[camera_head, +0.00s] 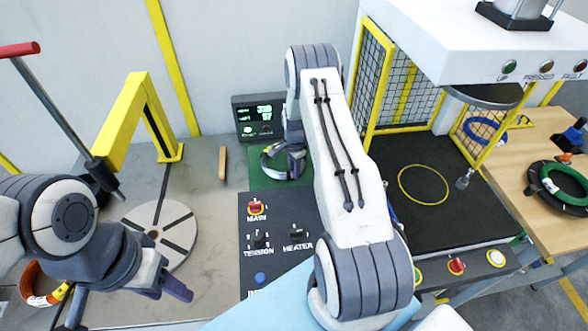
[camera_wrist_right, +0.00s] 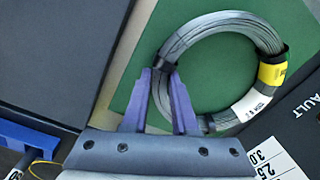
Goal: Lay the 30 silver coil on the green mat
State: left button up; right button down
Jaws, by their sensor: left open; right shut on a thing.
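The silver coil (camera_wrist_right: 215,60) is a ring of grey wire with a yellow label and a white label; its number is not readable to me. My right gripper (camera_wrist_right: 163,88) is shut on the near-left part of its ring. The coil is over the green mat (camera_wrist_right: 137,65); I cannot tell whether it touches it. In the head view the coil (camera_head: 268,162) shows partly beside my right gripper (camera_head: 294,165), above the mat (camera_head: 257,180); my right arm hides part of both. My left gripper (camera_head: 170,290) is open and empty above the bench at lower left.
A dark control panel (camera_head: 280,240) lies in front of the mat, with a display (camera_head: 259,117) behind. A wooden stick (camera_head: 222,163) and a round slotted disc (camera_head: 160,232) are to the left. A caged press (camera_head: 440,195) stands right. Other coils lie on a wooden table (camera_head: 548,225).

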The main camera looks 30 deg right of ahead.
jog(key=c, duration=0.7)
grip_release()
jog(key=shift+r, duration=0.1)
